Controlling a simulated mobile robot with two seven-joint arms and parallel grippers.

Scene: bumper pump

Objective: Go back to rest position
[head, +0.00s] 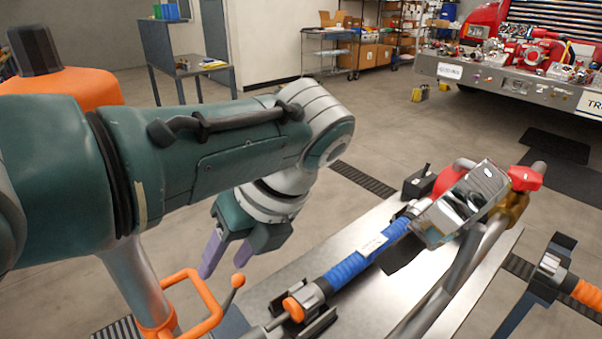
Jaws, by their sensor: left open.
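My left arm comes in from the left in the head view, and its left gripper (227,262) hangs at the middle with its fingers apart and empty. The gripper is left of a nozzle assembly with a blue ribbed grip (350,268) and a metal head (462,203), which lies across a metal bench (368,217). A gap shows between the fingers and the blue grip. My right gripper is outside the picture.
An orange tube frame (205,306) with a knobbed lever stands just below my left gripper. A red fire truck (530,60) with a steel bumper is at the back right. Shelves with boxes (365,50) stand at the back. Open floor lies between.

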